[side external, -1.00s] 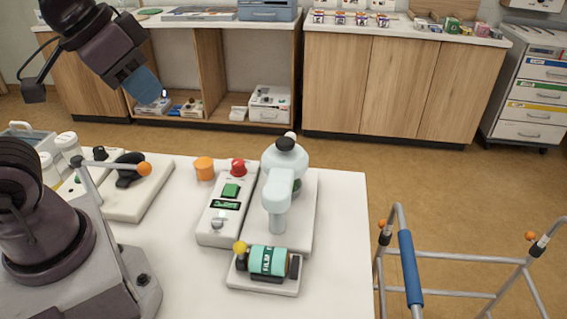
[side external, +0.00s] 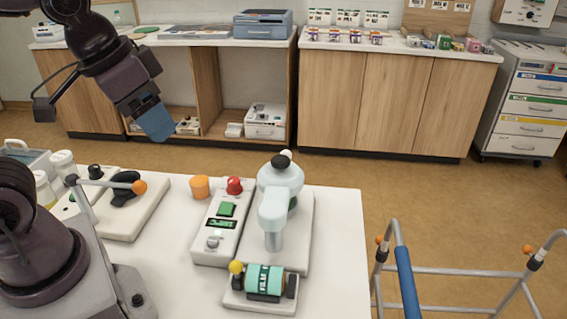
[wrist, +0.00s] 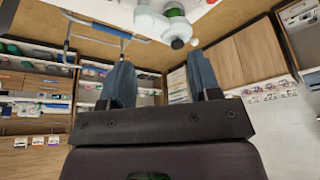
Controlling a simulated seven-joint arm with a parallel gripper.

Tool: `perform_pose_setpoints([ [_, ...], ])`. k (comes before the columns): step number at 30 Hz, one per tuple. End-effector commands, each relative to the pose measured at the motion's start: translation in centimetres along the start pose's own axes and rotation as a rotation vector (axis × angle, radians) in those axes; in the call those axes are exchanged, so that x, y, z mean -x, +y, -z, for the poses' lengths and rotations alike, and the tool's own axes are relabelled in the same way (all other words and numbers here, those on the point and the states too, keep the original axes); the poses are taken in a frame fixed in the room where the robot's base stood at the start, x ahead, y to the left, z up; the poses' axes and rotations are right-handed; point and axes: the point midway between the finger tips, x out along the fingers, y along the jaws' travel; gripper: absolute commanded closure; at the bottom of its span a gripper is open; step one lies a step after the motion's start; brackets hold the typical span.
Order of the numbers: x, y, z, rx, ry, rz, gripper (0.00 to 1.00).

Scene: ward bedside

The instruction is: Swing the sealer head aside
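The sealer head (side external: 277,200) is a pale blue-grey arm with a black-tipped end at the back. It sits over the white sealer base (side external: 300,235) on the table. In the wrist view the head (wrist: 150,22) shows at the top, with its black knob (wrist: 177,43). My gripper (side external: 160,128) hangs in the air left of and behind the sealer, apart from it. In the wrist view its two blue fingers (wrist: 160,82) are spread with nothing between them.
A control box (side external: 218,238) with a green button and red knob adjoins the sealer's left. A film roll (side external: 264,280) lies in a holder in front. An orange cap (side external: 200,187) stands behind the box. A walking frame (side external: 405,270) stands right of the table.

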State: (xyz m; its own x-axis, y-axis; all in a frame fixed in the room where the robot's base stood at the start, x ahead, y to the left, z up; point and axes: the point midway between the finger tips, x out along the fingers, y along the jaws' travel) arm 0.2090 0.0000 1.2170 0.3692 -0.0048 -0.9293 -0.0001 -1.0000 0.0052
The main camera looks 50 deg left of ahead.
Motion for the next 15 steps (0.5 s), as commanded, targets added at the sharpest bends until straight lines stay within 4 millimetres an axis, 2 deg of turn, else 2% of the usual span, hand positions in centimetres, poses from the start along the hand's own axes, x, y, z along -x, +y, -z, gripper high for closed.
perform_pose_setpoints([
  [8,-4.4,-1.2,7.5,0.038,-0.190,0.014,0.44],
  [15,-10.6,-2.9,14.2,0.078,-0.320,0.065,0.44],
])
